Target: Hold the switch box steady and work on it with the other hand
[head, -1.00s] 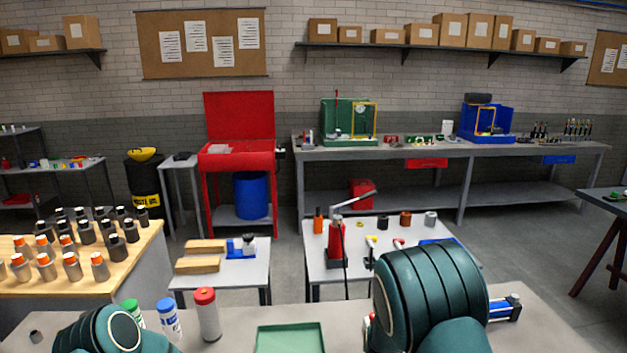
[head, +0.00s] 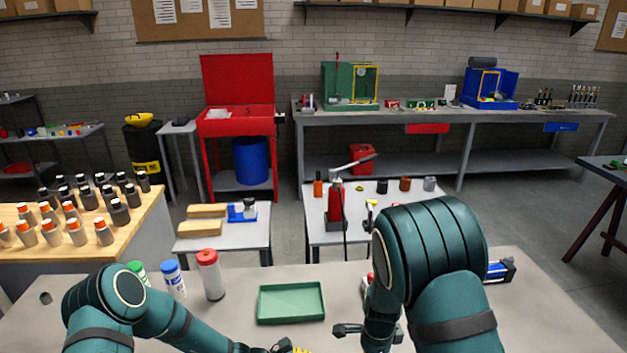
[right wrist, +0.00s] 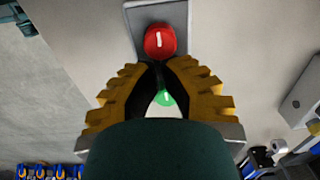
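The switch box (right wrist: 183,22) shows in the right wrist view as a grey plate-like body with a red button (right wrist: 160,41) and a green button (right wrist: 163,98). My right gripper (right wrist: 160,66) points at it, its yellow-and-black fingers drawn together at the tips, just by the red button. The green button shows through the gap between the fingers. I cannot tell whether the tips touch the box. My left gripper (head: 290,349) is at the bottom edge of the head view, mostly cut off, so its opening and any hold are hidden.
A green tray (head: 291,318) lies on the near bench. A red-capped bottle (head: 211,280), a blue-capped bottle (head: 173,280) and a green-capped one stand left of it. A blue-and-silver part (head: 499,270) lies right of my right arm. Bare bench shows around the tray.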

